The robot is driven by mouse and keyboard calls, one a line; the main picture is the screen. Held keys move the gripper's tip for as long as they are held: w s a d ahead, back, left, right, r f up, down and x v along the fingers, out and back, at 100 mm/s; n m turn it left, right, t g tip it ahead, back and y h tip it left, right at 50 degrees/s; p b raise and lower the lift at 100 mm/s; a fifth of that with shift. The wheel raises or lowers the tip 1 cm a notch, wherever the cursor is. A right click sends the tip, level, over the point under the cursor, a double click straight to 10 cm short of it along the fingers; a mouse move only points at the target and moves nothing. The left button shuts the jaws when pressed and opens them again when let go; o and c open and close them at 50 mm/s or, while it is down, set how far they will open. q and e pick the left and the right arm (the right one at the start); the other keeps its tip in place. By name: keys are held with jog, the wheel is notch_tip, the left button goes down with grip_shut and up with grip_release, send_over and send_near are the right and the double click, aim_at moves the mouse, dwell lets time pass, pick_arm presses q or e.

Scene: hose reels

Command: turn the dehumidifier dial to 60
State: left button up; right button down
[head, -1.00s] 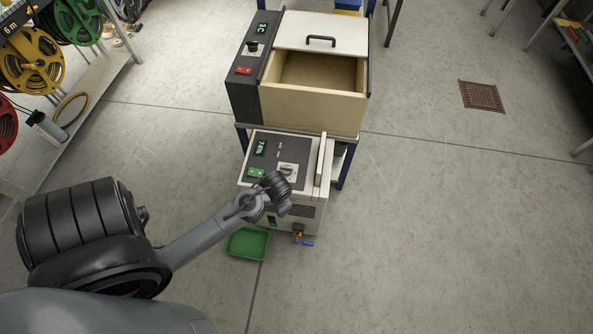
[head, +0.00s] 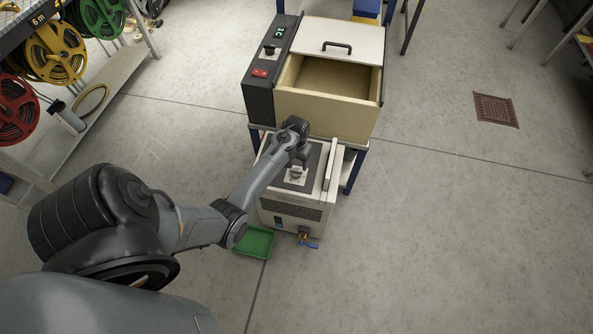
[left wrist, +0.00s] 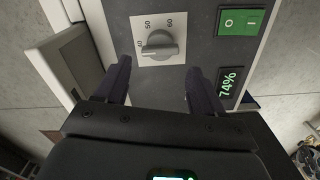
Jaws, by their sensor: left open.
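The dehumidifier (head: 291,212) is a cream box with a dark top panel, below the open-drawer unit. Its dial (head: 296,175) is a grey knob on a pale plate. In the left wrist view the dial (left wrist: 160,45) shows close up, with marks 40, 50 and 60; its bar lies roughly crosswise, one end near 40. A display (left wrist: 228,83) reads 74% and a green switch (left wrist: 240,22) sits beside it. My left gripper (left wrist: 158,72) is open and empty, its fingers apart, with the dial just beyond the fingertips. In the head view, my left wrist covers the display. My right gripper is out of view.
Hose reels (head: 55,50) hang at left.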

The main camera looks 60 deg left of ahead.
aim_at(296, 169)
pick_arm(q)
notch_tip(296, 169, down, 7)
jog(key=shift+f+b, duration=0.1)
jog(key=shift+b, duration=1.05)
jog(key=shift+c, duration=0.3)
jog(key=c, duration=0.7)
